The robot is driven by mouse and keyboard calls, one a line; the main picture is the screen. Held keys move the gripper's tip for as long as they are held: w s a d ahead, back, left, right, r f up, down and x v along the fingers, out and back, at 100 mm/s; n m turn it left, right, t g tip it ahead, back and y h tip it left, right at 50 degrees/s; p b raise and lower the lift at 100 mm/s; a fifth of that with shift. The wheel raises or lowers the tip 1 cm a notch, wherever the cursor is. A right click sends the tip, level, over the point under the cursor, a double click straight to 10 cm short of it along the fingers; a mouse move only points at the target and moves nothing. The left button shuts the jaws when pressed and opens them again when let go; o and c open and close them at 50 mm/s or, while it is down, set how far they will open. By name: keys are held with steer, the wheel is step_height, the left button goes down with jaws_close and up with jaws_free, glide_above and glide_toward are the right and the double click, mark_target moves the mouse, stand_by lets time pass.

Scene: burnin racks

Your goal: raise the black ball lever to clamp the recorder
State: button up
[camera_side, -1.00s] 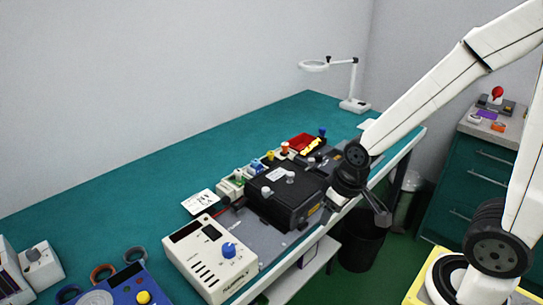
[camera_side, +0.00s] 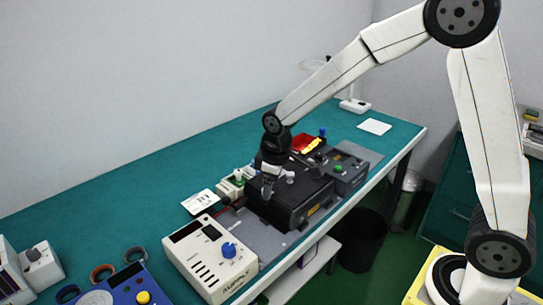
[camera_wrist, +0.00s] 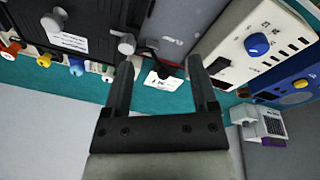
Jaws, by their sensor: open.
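The recorder is a black box (camera_side: 308,203) on a grey plate at the bench's front edge; its label and pale knobs show in the wrist view (camera_wrist: 88,22). A dark rounded piece on a short arm, which looks like the black ball lever (camera_wrist: 171,69), is beside the recorder's end, seen between my fingers in the wrist view.
A cream supply box (camera_side: 208,258) with a blue knob stands left of the recorder. A dark box with a green button (camera_side: 345,172) is to its right. Small coloured connectors (camera_wrist: 45,60) line its back side.

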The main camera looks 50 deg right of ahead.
mark_target(226, 197)
steer(key=w+a+n, duration=0.1)
steer(key=w, duration=0.2)
steer(key=w+a+f+n, duration=0.1)
steer(key=w+a+n, duration=0.1)
steer(key=w, duration=0.2)
steer(key=w+a+n, duration=0.2)
steer(key=w, duration=0.2)
steer(key=shift+w+a+f+g+h, duration=0.15)
steer(key=shift+w+g+h, duration=0.05)
steer(key=shift+g+h, duration=0.1)
steer(key=shift+f, duration=0.1)
steer(key=shift+w+d+f, duration=0.1)
steer(key=shift+w+f, duration=0.05)
steer(key=shift+f, duration=1.1)
steer(key=shift+w+d+f, duration=0.1)
steer(key=shift+f, duration=1.15)
steer(key=shift+w+d+f, duration=0.1)
steer(key=shift+w+f, duration=0.05)
steer(key=shift+f, duration=1.1)
jaws_close()
